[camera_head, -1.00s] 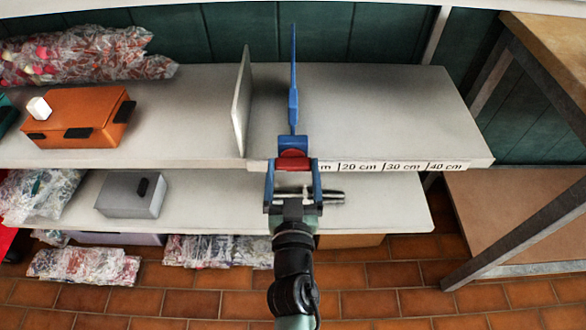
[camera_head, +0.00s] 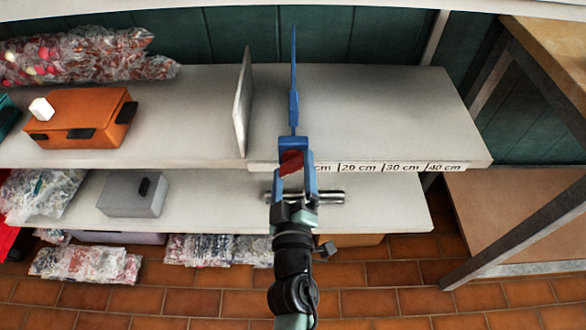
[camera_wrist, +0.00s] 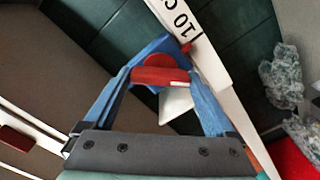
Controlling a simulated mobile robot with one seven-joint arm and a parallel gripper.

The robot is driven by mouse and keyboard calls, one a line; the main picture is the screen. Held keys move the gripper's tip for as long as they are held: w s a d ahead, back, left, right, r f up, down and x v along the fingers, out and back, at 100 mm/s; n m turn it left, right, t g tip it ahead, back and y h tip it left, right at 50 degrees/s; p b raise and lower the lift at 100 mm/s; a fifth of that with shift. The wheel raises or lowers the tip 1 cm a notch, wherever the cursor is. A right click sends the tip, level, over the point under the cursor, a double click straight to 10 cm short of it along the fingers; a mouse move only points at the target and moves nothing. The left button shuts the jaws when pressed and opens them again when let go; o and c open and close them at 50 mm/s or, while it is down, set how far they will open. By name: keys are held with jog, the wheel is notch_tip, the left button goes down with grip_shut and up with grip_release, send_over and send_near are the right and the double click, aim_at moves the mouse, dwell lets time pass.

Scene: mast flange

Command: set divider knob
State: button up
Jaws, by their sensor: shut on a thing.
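The blue divider (camera_head: 293,85) stands upright on the upper shelf, seen nearly edge-on, with its blue front block at the shelf's front edge. Its red knob (camera_head: 291,162) sits on that block and is tilted, lower on the left. In the wrist view the knob is a red bar (camera_wrist: 160,77) in front of a red disc. My gripper (camera_head: 294,168) has blue fingers and is shut on the knob from the front. In the wrist view my gripper (camera_wrist: 161,80) has one finger on each side of the knob. The fingers partly hide the knob in the head view.
A scale strip (camera_head: 400,167) with cm marks runs along the front edge of the upper shelf (camera_head: 390,110). A pale upright panel (camera_head: 243,105) stands left of the divider. An orange box (camera_head: 80,118) is further left. A grey box (camera_head: 133,195) is on the lower shelf.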

jog(key=n, duration=0.4)
jog(key=shift+f+n, duration=0.1)
jog(key=shift+n, duration=0.2)
jog(key=n, duration=0.4)
jog(key=shift+n, duration=0.3)
jog(key=o, duration=1.1)
jog(key=shift+c, duration=0.2)
jog(key=s+b, duration=0.2)
jog(key=s, duration=1.1)
jog(key=shift+b, duration=0.3)
